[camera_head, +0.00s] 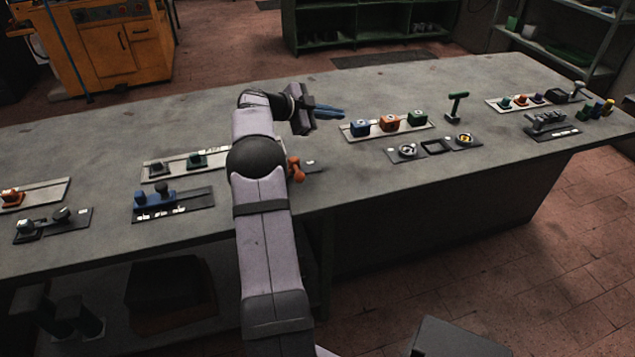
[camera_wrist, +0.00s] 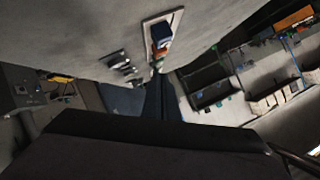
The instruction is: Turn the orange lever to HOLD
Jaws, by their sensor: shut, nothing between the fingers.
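An orange lever (camera_head: 297,169) shows in the head view just right of my arm, near the front edge of the bench. A small label lies on the dark plate to its right. My arm hides the left part of that plate, so I cannot read the lever's setting. My gripper (camera_head: 342,111) is above the bench, beyond the lever and apart from it, pointing right. It is shut and empty. In the wrist view the shut fingers (camera_wrist: 160,97) point along the bench towards a strip with blue and orange blocks. The lever does not show in the wrist view.
A pale strip with blue, orange and green blocks (camera_head: 389,123) lies right of my gripper. A dark panel with round dials (camera_head: 435,147) is in front of it. A green T-handle (camera_head: 457,104) stands further right. Blue levers (camera_head: 154,195) sit left of my arm.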

